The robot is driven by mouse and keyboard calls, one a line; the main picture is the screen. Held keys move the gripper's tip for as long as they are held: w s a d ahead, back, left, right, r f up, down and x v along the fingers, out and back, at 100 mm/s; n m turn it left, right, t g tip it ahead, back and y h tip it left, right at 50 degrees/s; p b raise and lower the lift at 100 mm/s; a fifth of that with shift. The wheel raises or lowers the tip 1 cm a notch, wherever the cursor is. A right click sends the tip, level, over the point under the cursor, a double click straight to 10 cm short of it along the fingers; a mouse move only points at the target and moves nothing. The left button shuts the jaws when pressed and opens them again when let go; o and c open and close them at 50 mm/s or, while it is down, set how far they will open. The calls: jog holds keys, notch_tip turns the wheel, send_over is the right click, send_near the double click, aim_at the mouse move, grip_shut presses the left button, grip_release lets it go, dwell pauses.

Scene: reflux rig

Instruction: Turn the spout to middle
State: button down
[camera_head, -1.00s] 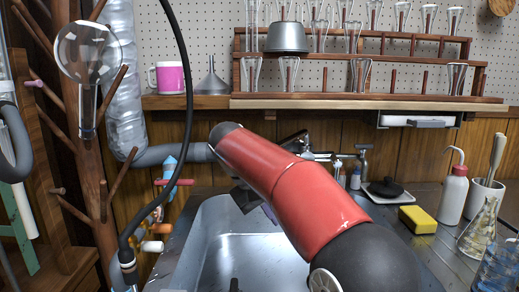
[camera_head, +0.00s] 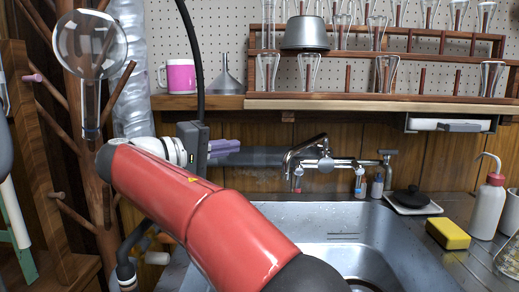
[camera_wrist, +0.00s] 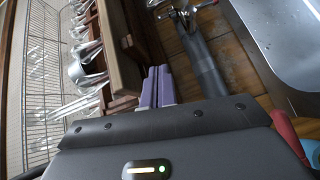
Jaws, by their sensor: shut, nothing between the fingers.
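The chrome faucet is on the wooden wall behind the sink in the head view.
A grey pipe (camera_wrist: 207,72) runs along the wall close to the fingers. The sink basin (camera_head: 365,262) lies below. A glassware shelf (camera_head: 370,104) is above. A yellow sponge (camera_head: 447,233) and a wash bottle (camera_head: 488,205) stand to the right. A wooden rack with a flask (camera_head: 90,45) is left.

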jog(key=w+d+f+b, duration=0.1)
jog(key=w+d, duration=0.2)
jog(key=d, duration=0.7)
jog(key=shift+w+d+f+b, duration=0.15)
jog(key=shift+w+d+b, duration=0.15)
jog(key=shift+w, duration=0.05)
jog(key=shift+s+d, duration=0.1)
